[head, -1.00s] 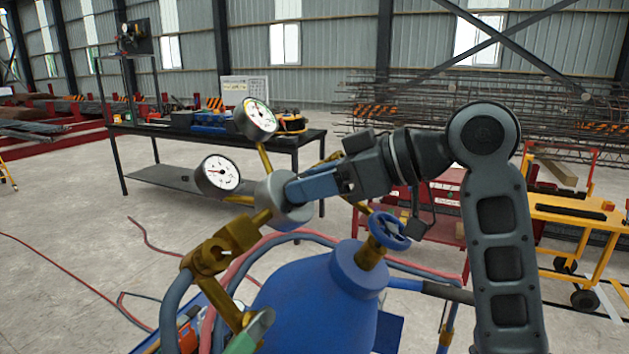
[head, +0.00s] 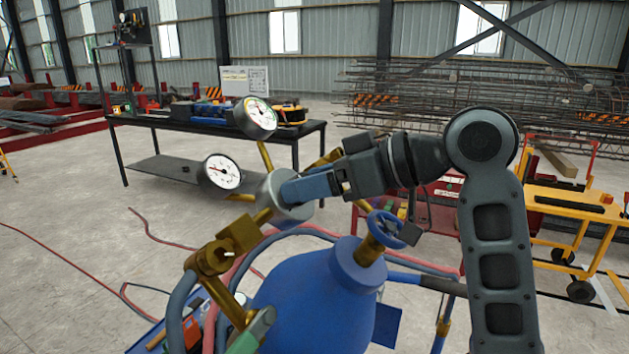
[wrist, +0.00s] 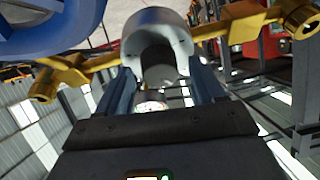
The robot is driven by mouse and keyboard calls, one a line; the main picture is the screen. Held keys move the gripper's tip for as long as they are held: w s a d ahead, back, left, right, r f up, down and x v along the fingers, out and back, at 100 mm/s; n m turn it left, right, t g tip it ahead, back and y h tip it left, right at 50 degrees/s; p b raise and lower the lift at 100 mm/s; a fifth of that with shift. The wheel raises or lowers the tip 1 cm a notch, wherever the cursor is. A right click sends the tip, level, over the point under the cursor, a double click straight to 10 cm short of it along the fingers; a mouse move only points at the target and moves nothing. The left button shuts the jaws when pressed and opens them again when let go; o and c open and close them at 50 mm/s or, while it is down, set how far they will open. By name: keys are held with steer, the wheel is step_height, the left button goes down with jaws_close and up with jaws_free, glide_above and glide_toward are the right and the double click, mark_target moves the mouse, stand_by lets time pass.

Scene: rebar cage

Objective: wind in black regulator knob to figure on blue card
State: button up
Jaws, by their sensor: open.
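The regulator (head: 283,208) is a silvery round body with brass fittings, beside a blue gas cylinder (head: 310,302). Its black knob (wrist: 158,62) shows in the wrist view as a dark cylinder below the silvery body. My gripper (head: 301,189) is at the knob, its blue-grey fingers open, one on each side; I cannot tell whether they touch it. In the head view the fingers hide the knob. A white-faced gauge (head: 221,172) sits left of the regulator and another gauge (head: 258,117) above it. Their figures are too small to read. I cannot make out the blue card for certain.
A blue valve handwheel (head: 388,229) tops the cylinder close under my arm. Red and blue hoses (head: 300,231) loop around it. A dark workbench (head: 165,128) stands behind, a yellow cart (head: 578,214) at right. The floor at left is mostly clear.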

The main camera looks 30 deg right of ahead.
steer(key=v, duration=0.7)
steer(key=shift+s+d+b, duration=0.25)
steer(key=shift+b, duration=0.2)
steer(key=shift+r, duration=0.15)
